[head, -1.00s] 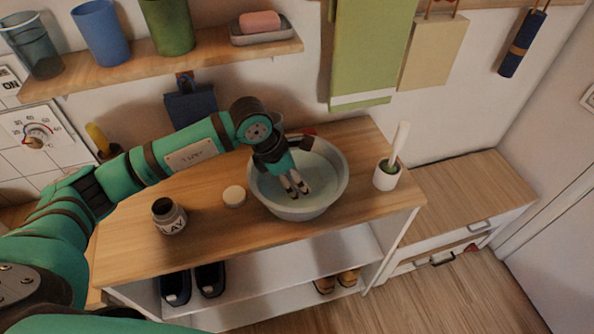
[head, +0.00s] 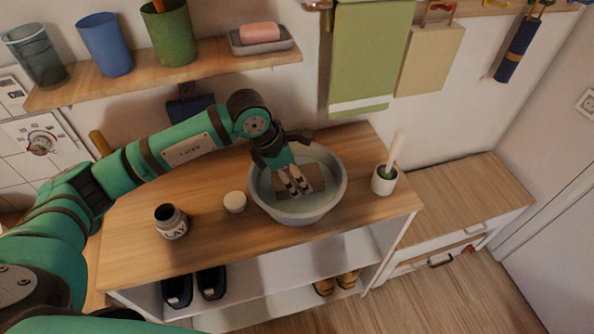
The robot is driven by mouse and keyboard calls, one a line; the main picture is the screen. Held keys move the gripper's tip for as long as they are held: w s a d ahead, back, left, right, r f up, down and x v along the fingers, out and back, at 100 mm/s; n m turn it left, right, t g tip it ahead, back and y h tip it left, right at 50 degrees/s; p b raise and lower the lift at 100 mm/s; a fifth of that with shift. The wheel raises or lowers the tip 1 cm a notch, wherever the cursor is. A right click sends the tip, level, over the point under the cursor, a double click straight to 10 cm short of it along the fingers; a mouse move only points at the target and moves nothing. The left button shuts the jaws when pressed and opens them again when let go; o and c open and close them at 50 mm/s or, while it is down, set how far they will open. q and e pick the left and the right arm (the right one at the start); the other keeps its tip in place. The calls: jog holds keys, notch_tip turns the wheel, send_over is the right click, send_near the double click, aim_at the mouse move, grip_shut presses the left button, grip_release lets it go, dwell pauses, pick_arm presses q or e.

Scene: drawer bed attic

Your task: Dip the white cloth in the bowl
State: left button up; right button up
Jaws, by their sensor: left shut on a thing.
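A pale grey round bowl (head: 332,203) holding water stands on the wooden top of a shelf unit (head: 230,235). My left gripper (head: 293,188) reaches down inside the bowl, its fingers at the water. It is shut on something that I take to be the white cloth. The cloth itself is hard to make out; a dull brownish-grey patch shows around the fingertips, and I cannot tell if it is cloth or shadow. My right gripper is not in view.
A jar (head: 170,222) and a small white round lid (head: 235,200) stand left of the bowl. A white brush holder (head: 384,180) stands to the right. Above, a wall shelf (head: 190,75) carries cups and soap, and a green towel (head: 365,65) hangs.

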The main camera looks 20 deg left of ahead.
pick_arm(q)
jog(key=shift+r+p, duration=2.25)
jog(key=shift+r, duration=2.45)
